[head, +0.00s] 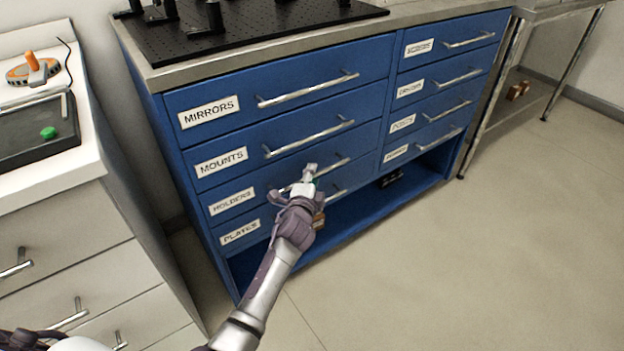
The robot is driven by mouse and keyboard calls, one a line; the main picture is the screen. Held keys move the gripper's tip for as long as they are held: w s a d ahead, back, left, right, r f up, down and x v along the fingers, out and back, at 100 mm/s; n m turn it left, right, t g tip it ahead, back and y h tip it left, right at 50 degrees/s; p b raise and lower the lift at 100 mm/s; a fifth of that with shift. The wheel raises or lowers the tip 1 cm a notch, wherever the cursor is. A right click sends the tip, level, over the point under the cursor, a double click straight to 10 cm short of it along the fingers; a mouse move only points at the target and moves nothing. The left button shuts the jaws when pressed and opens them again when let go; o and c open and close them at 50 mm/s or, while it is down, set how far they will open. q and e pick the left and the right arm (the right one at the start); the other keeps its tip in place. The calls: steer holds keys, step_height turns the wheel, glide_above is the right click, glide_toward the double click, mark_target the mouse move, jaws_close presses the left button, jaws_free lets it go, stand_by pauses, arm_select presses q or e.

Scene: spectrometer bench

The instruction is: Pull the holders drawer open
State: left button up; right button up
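The holders drawer (258,188) is the third one down in the left column of the blue cabinet, with a white HOLDERS label (232,201). It looks closed, flush with the drawers around it. Its silver bar handle (333,168) shows at its right end; the rest is partly hidden by my gripper. My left gripper (309,172) is at this handle, with its fingertips over the bar's middle. Whether the fingers are closed on the bar or only near it cannot be told. My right gripper does not show.
The MOUNTS drawer (260,146) is above and the PLATES drawer (262,226) below, partly behind my arm. An open blue shelf (400,194) lies underneath. A white cabinet (70,245) stands at left. The floor (470,260) in front and to the right is clear.

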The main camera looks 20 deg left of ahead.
arm_select(q)
steer(key=shift+w, duration=0.15)
steer(key=shift+c, duration=0.3)
jaws_close()
steer(key=shift+f, duration=0.1)
